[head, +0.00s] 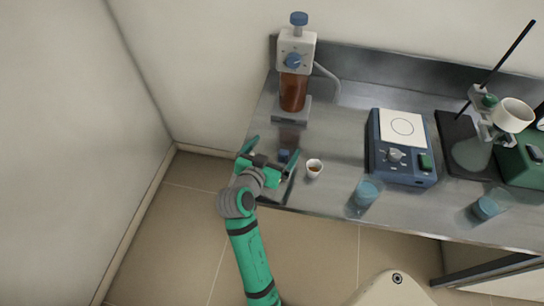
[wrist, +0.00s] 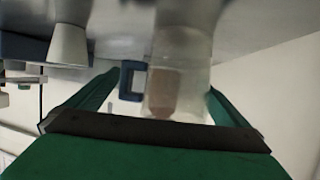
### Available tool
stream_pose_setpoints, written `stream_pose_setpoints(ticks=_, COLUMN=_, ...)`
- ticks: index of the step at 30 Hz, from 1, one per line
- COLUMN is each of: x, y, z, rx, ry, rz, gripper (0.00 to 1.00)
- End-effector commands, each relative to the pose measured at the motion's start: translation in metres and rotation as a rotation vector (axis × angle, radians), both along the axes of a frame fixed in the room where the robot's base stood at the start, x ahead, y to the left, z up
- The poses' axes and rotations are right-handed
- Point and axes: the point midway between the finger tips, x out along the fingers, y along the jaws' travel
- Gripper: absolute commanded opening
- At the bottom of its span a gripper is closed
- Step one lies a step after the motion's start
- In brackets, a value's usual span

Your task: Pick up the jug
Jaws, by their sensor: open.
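The jug seems to be the clear, see-through vessel (wrist: 185,50) between my fingers in the wrist view, which sees things upside down. A blue square handle (wrist: 131,80) shows at its left; brown shows through its wall. In the head view I make out only a blue part (head: 284,156), likely the handle, between my fingers; the clear body is hard to see. My gripper (head: 273,148) is open at the bench's front left, with one finger on each side of the jug; it also shows in the wrist view (wrist: 163,84). I cannot tell whether the fingers touch it.
A small white cup (head: 314,169) stands just right of my gripper. A brown dispenser bottle (head: 293,92) stands behind. A wall is at left.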

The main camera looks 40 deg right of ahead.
Motion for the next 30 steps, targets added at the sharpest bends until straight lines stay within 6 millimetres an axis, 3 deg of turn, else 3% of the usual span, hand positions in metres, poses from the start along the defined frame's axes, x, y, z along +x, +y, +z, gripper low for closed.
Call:
stream_pose_setpoints(ticks=4, x=0.007, y=-0.012, z=-0.004, rx=0.0, ry=-0.001, rz=0.0, gripper=1.0)
stream_pose_setpoints(ticks=12, x=0.008, y=-0.014, z=-0.006, rx=0.0, ry=-0.001, rz=0.0, gripper=1.0)
stream_pose_setpoints(ticks=17, x=0.007, y=-0.016, z=-0.006, rx=0.0, ry=-0.001, rz=-0.004, gripper=0.64)
stream_pose_setpoints(ticks=18, x=0.007, y=-0.016, z=-0.006, rx=0.0, ry=-0.001, rz=-0.004, gripper=0.61)
stream_pose_setpoints(ticks=20, x=0.007, y=-0.016, z=-0.005, rx=0.0, ry=-0.001, rz=-0.004, gripper=0.58)
stream_pose_setpoints(ticks=30, x=0.008, y=-0.015, z=0.0, rx=-0.001, ry=-0.001, rz=-0.001, gripper=0.57)
